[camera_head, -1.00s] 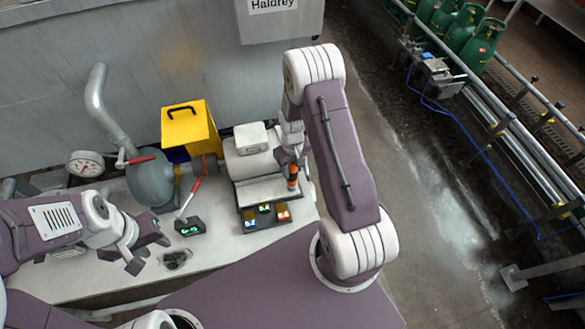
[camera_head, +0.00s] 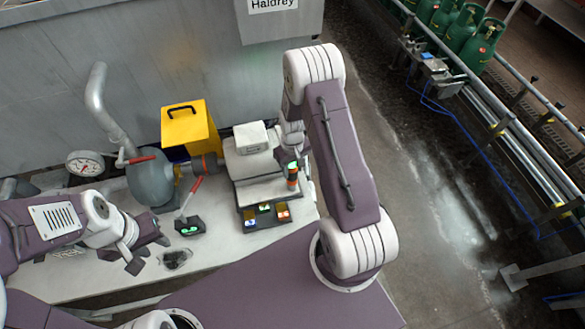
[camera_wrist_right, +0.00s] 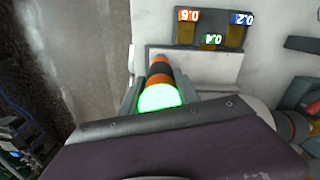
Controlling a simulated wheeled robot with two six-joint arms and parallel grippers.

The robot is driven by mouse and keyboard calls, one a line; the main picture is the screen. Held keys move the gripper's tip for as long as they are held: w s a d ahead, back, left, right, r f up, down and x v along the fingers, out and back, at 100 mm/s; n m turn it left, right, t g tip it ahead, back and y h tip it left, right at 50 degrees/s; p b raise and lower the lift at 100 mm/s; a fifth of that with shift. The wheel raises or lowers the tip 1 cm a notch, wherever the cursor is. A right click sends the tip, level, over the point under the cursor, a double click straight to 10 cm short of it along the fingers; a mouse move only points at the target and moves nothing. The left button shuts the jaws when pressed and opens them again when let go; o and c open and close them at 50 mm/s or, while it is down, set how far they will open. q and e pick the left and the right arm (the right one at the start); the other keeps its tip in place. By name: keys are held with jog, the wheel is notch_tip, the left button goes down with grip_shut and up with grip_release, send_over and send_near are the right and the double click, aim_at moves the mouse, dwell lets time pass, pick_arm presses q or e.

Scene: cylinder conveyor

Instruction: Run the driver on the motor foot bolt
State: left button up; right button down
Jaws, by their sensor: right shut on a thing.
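The driver (camera_head: 292,180), orange and black, stands roughly upright in my right gripper (camera_head: 291,168) at the right side of the pale motor unit (camera_head: 252,142). Its upper end glows green. In the right wrist view my right gripper (camera_wrist_right: 160,88) is shut around the driver (camera_wrist_right: 159,70), and the green lit end (camera_wrist_right: 160,98) faces the camera. The driver's tip and the foot bolt are hidden, so I cannot tell whether they touch. My left gripper (camera_head: 150,254) hangs open and empty over the left part of the bench.
A dark block with coloured displays (camera_head: 264,217) lies in front of the motor; the wrist view shows 0.6, 0.4 and 0.2 on it. A small green-lit box with a red lever (camera_head: 189,226) stands further left. A yellow box (camera_head: 188,125) and a gauge (camera_head: 85,164) stand behind.

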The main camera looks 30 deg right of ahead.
jog(key=shift+s, duration=0.15)
jog(key=shift+w+r+p, duration=0.2)
jog(key=shift+r+p, duration=1.2)
jog(key=shift+r, duration=0.3)
